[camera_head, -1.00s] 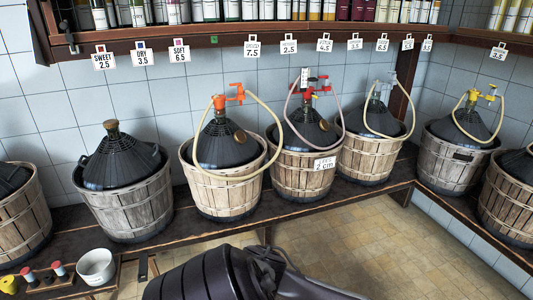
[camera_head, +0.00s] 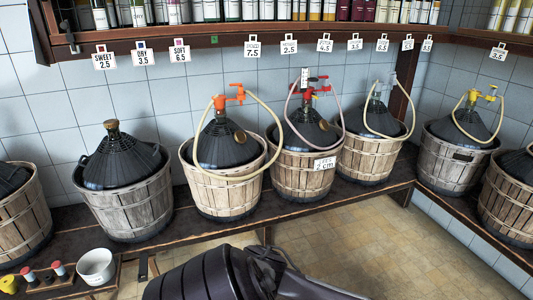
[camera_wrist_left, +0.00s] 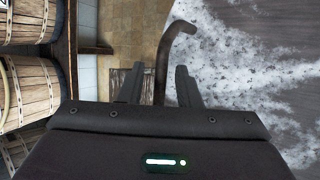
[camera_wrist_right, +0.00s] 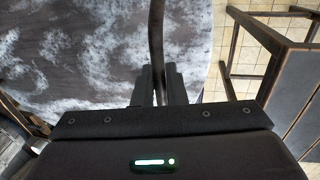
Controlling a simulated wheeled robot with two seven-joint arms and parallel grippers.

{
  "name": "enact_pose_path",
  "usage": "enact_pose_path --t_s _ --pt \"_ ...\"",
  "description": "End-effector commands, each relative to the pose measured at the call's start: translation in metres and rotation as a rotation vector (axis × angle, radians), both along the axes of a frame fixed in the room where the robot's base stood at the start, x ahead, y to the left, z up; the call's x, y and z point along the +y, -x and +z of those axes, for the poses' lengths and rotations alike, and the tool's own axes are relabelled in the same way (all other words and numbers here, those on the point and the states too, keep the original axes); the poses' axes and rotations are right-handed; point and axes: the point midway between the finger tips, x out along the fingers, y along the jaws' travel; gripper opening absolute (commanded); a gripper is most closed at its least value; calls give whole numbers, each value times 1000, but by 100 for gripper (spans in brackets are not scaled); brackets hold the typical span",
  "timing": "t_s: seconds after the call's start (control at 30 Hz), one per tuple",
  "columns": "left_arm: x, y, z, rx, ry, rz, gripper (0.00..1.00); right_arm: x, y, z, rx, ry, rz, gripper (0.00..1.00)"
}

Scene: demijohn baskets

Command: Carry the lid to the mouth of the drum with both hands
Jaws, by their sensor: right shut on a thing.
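In the left wrist view a dark curved bar (camera_wrist_left: 164,62), bent over at its top, stands between the parted fingers of my left gripper (camera_wrist_left: 158,84); a gap shows on both sides. In the right wrist view my right gripper (camera_wrist_right: 158,84) is shut on another dark bar (camera_wrist_right: 156,40). A large mottled grey-and-white surface, seemingly the lid, lies beyond both bars in the left wrist view (camera_wrist_left: 240,75) and right wrist view (camera_wrist_right: 75,60). How the bars join it is not clear. The head view shows neither gripper nor lid. I cannot make out the drum.
Basketed demijohns (camera_head: 222,180) line a low wooden bench (camera_head: 290,208) along the tiled wall. A bottle shelf (camera_head: 230,33) hangs above. A white pot (camera_head: 95,266) stands at lower left. Wooden legs (camera_wrist_right: 235,45) stand right in the right wrist view. The tiled floor (camera_head: 400,245) is clear.

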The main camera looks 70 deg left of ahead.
Motion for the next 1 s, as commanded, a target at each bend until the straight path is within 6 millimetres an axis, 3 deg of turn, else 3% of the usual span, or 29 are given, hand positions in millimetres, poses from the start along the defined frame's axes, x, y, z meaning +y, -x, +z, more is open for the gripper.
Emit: enact_pose_path --t_s 0.2,0.23,0.43,0.7,1.0 --pt "1 1 -1 3 -2 0 37 1 -2 2 -4 -2 1 0" --pt "0 3 -4 9 -2 -2 37 0 0 -1 0 1 1 13" --pt "1 2 -3 7 -2 -1 37 -1 0 -1 0 1 0 37" --pt "0 2 -2 5 -2 -1 37 -1 0 1 0 2 0 37" --pt "-7 7 11 5 -2 0 37 -1 0 16 0 2 0 37"
